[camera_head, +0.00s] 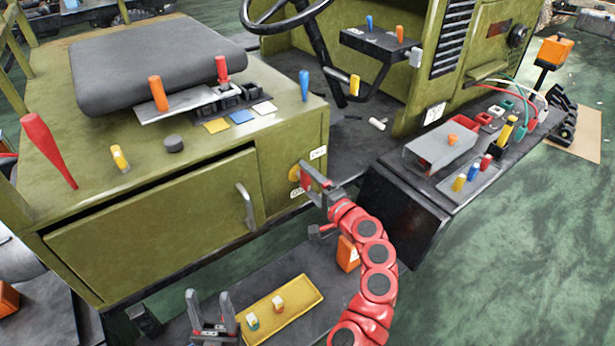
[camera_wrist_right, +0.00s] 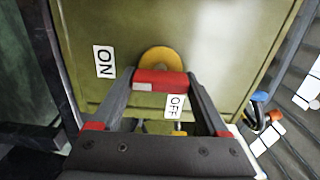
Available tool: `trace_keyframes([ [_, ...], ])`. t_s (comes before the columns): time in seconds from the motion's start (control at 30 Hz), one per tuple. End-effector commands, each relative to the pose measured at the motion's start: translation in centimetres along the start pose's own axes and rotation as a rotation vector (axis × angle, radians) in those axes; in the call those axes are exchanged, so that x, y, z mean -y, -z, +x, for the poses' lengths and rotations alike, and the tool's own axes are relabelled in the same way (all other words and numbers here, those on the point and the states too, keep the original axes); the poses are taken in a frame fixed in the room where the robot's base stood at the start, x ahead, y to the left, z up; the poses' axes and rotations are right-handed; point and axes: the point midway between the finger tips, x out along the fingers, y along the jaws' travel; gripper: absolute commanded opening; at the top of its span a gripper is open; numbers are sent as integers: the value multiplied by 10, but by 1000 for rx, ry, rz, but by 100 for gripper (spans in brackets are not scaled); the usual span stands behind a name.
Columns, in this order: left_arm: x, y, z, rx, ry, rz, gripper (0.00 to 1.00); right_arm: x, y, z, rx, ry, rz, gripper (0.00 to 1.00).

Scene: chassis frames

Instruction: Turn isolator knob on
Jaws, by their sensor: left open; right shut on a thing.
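The isolator knob has a red handle (camera_wrist_right: 160,78) on a yellow disc (camera_wrist_right: 159,59), set in the olive side panel. In the head view its yellow disc (camera_head: 294,174) shows at the panel's right end. The right wrist view shows an ON label (camera_wrist_right: 104,62) to the left of the disc and an OFF label (camera_wrist_right: 175,106) below the handle. My right gripper (camera_wrist_right: 160,82) is shut on the red handle, one finger at each end; it also shows in the head view (camera_head: 313,180). My left gripper (camera_head: 211,300) is open and empty at the bottom, away from the knob.
A cabinet door with a grey handle (camera_head: 246,206) lies left of the knob. A yellow tray (camera_head: 285,305) with small blocks sits on the dark platform below. A dark side step (camera_head: 405,215) stands to the right. Green floor (camera_head: 520,230) is clear at far right.

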Motion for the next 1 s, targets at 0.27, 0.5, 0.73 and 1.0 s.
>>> trace_keyframes([
  [0.27, 0, 0, 2, 0, 0, 0, 52, -1, 0, 0, 0, -1, 31, 22],
  [0.5, 0, 0, 2, 0, 0, 0, 52, -1, 0, 0, 0, -1, 32, 22],
  [0.73, 0, 0, 2, 0, 0, 0, 52, -1, 0, 0, 0, 0, 31, 100],
  [1.0, 0, 0, 1, 0, 0, 0, 52, 0, 0, -2, -1, 0, 30, 100],
])
